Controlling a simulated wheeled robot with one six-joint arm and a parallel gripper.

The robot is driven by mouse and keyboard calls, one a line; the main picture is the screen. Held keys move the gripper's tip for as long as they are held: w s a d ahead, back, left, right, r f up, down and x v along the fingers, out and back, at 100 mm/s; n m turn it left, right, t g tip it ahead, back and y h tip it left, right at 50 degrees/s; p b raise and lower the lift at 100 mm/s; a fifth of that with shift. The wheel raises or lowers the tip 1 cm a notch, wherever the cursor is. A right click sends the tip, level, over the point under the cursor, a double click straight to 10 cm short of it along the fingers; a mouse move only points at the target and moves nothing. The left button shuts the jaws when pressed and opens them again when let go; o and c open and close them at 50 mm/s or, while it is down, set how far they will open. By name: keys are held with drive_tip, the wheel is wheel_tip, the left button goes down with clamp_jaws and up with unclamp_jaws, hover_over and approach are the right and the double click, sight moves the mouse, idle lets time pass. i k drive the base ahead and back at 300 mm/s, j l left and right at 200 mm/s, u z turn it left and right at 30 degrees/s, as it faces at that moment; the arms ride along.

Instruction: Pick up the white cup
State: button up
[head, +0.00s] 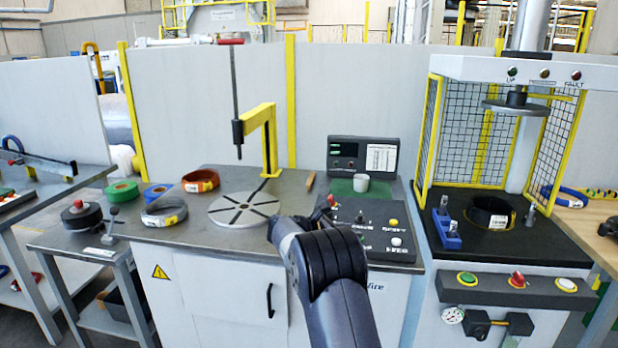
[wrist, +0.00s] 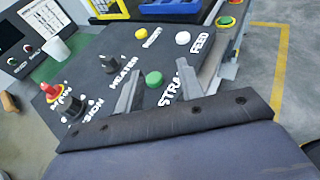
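My gripper (wrist: 166,84) is open and empty. In the head view my arm hides the fingers.
A red knob (wrist: 51,91), black knobs and buttons rise from the panel between my fingers and the cup. The display box (head: 362,157) stands behind the cup. A slotted round plate (head: 244,209) and coils lie left; the caged press (head: 497,170) stands right.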

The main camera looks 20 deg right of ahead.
sight(361, 180)
drive_tip(key=i+j+z, duration=0.15)
drive_tip(key=i, duration=0.4)
drive_tip(key=i+j+z, duration=0.15)
drive_tip(key=i, duration=0.35)
drive_tip(key=i+j+z, duration=0.15)
drive_tip(key=i, duration=0.4)
